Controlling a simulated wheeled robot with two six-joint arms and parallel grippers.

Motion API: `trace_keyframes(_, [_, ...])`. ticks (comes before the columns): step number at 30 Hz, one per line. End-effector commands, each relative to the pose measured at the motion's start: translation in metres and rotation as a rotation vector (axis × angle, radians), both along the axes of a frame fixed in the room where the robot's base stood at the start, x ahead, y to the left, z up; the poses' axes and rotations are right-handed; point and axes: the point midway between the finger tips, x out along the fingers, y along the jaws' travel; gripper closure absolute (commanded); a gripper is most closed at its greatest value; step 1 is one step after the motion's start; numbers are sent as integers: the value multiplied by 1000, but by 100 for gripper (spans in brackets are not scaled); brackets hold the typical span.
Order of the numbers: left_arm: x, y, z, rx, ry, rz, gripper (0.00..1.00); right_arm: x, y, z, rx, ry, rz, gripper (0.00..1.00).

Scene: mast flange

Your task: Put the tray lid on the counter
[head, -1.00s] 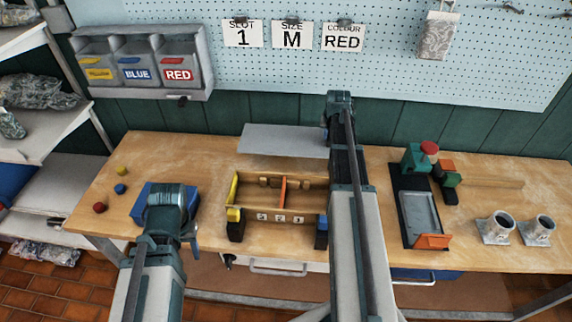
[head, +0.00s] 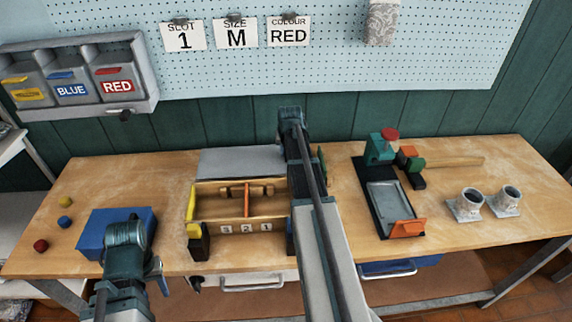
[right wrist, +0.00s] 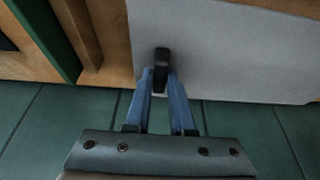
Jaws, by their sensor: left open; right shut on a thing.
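The tray lid (head: 238,161) is a flat grey panel behind the open wooden tray (head: 258,207), at the back of the counter (head: 340,240). In the right wrist view the lid (right wrist: 225,45) is a large pale sheet with a dark handle (right wrist: 161,54). My right gripper (right wrist: 161,76) is shut on that handle. In the head view my right arm hides the lid's right part. I cannot tell if the lid touches the counter or hangs just above it. My left gripper (head: 158,272) is open and empty, near the blue box at front left.
The blue box (head: 98,222) stands left of the tray, with small coloured balls (head: 64,222) beyond it. A black fixture with a grey pan (head: 391,205) and two metal flanged tubes (head: 468,204) stand to the right. The pegboard wall (head: 420,60) rises behind.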

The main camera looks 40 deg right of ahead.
Motion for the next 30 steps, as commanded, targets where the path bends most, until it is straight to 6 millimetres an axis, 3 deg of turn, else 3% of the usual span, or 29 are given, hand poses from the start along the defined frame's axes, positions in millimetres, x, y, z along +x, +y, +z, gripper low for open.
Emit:
trace_keyframes(5, [0, 0, -5, 0, 0, 0, 50, 0, 0, -5, 1, -1, -1, 100])
trace_keyframes(13, [0, 0, -37, 0, 0, 0, 50, 0, 0, -37, 0, 0, -1, 100])
trace_keyframes(26, [0, 0, -40, 0, 0, 0, 50, 0, 0, -40, 0, 0, -1, 100])
trace_keyframes(27, [0, 0, -38, 0, 0, 0, 50, 0, 0, -38, 0, 0, 0, 71])
trace_keyframes(30, [0, 0, -38, 0, 0, 0, 50, 0, 0, -38, 0, 0, 0, 53])
